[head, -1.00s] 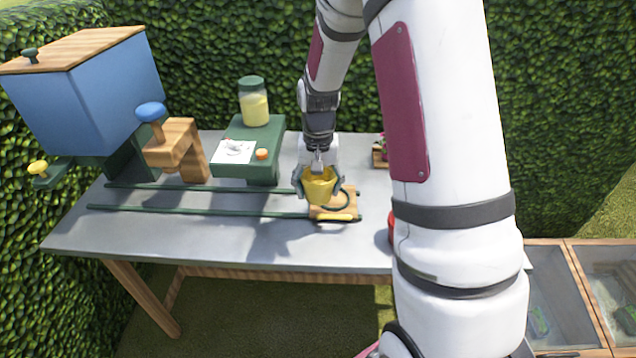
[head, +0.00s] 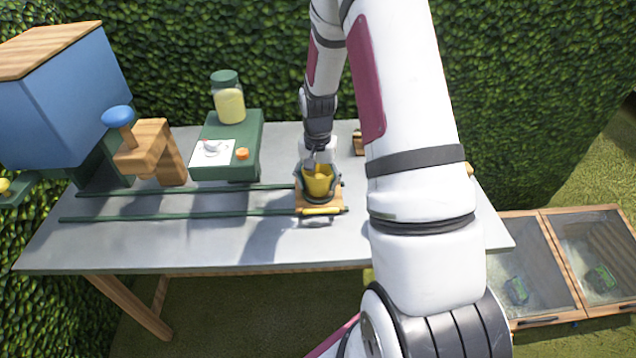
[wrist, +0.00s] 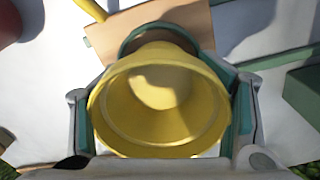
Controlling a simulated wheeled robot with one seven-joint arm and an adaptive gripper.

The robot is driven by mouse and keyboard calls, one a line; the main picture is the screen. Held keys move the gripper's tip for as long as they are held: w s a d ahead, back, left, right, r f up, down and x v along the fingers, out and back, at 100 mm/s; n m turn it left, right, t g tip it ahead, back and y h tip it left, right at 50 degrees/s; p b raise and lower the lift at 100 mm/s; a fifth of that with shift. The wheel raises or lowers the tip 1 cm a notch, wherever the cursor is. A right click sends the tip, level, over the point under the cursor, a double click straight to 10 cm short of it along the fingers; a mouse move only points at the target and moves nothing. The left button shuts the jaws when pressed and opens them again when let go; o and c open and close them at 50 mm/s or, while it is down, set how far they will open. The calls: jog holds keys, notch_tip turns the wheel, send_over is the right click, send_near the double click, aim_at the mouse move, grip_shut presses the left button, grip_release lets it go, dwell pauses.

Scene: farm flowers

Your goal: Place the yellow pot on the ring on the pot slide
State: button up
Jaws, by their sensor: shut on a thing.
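The yellow pot (head: 318,181) is upright between the fingers of my gripper (head: 318,184), which is shut on it. In the wrist view the yellow pot (wrist: 160,100) fills the middle, with its empty inside visible, and a finger of my gripper (wrist: 160,115) lies on either side. The dark green ring (wrist: 130,40) shows just behind the pot's base on the wooden pot slide (wrist: 185,25). In the head view the pot is over the pot slide (head: 304,205), at the right end of two green rails. Whether the base touches the ring is hidden.
Two green rails (head: 180,215) run left along the grey table (head: 130,240). A green stand (head: 250,135) holds a jar (head: 228,100), a paper card (head: 213,152) and an orange knob (head: 242,154). A blue hopper (head: 75,100) and a wooden post with a blue knob (head: 117,117) stand left.

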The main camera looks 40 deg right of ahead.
jog(key=shift+f, duration=0.5)
jog(key=shift+f, duration=0.15)
jog(key=o, duration=1.2)
jog(key=shift+o, duration=0.2)
